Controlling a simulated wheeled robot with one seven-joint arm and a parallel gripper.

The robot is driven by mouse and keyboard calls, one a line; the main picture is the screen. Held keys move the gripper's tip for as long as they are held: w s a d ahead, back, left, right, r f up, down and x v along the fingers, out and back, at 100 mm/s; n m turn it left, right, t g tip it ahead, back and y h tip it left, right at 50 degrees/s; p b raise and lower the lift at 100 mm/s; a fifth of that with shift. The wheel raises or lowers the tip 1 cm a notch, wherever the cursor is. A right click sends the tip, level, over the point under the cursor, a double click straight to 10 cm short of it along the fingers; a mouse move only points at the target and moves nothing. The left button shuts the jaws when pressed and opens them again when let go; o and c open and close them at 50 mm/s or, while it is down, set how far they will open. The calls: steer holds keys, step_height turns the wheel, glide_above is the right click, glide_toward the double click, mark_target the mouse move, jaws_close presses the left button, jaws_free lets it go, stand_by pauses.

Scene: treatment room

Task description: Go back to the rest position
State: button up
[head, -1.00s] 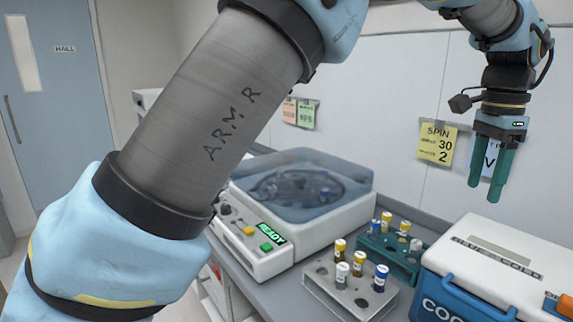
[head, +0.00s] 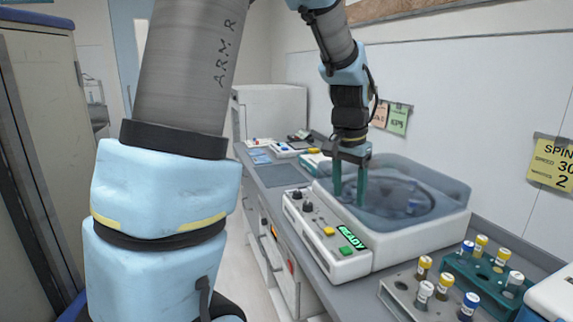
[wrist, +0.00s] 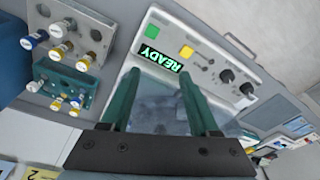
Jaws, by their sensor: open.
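My gripper (head: 350,186) is open and empty, with its two green fingers pointing down. In the head view it hangs in front of the centrifuge (head: 372,262), over the left part of its tinted lid (head: 425,190). In the wrist view my gripper (wrist: 157,88) has its fingers spread apart, with the lid partly visible between them. The centrifuge display (head: 351,235) reads READY, and it also shows in the wrist view (wrist: 161,59). The lid looks closed, with a dark rotor and a blue-capped tube dimly visible through it.
A grey rack (head: 397,290) and a green rack (head: 463,264) with several capped tubes stand right of the centrifuge. A dark mat (head: 280,176) and small items lie beyond the centrifuge. A cabinet (head: 32,130) stands at left.

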steer(key=s+a+f+n, duration=0.2)
steer(key=a+n, duration=0.1)
steer(key=a, duration=0.5)
steer(key=s+a+f+n+t, duration=0.1)
steer(key=s+a+f+n, duration=0.15)
steer(key=a, duration=0.45)
steer(key=s+a+f+n, duration=0.1)
steer(key=s+a+n, duration=0.15)
steer(key=a, duration=0.55)
steer(key=s+a+b+x, duration=0.1)
steer(key=s+b+x, duration=0.1)
steer(key=b+x, duration=0.8)
steer(key=shift+s+d+f+g+y, duration=0.4)
steer(key=shift+s+f, duration=0.1)
steer(key=shift+f, duration=0.2)
